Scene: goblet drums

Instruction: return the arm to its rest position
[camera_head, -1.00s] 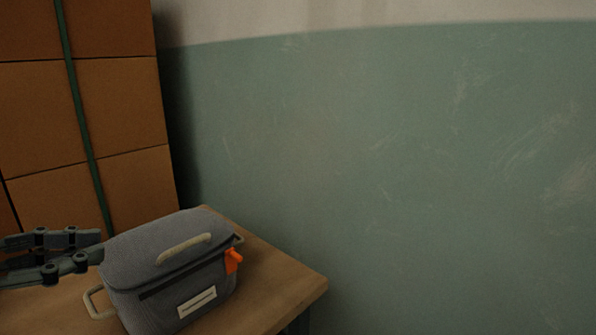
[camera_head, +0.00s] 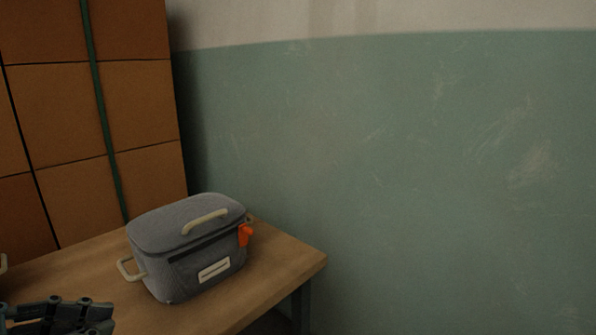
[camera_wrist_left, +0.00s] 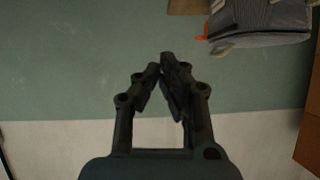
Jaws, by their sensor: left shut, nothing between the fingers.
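My left gripper (camera_head: 108,322) shows at the lower left of the head view, in front of the table's near side. It is shut and empty, apart from the grey bag to its upper right. In the left wrist view its two fingers (camera_wrist_left: 163,62) meet at the tips with nothing between them. Behind them that view shows the green and white wall. My right gripper is in neither view.
A grey lidded bag (camera_head: 190,245) with beige handles and an orange tag (camera_head: 245,235) stands on a wooden table (camera_head: 285,262). It also shows upside down in the wrist view (camera_wrist_left: 262,20). Strapped brown boxes (camera_head: 140,120) are stacked behind. A green wall (camera_head: 400,180) is at right.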

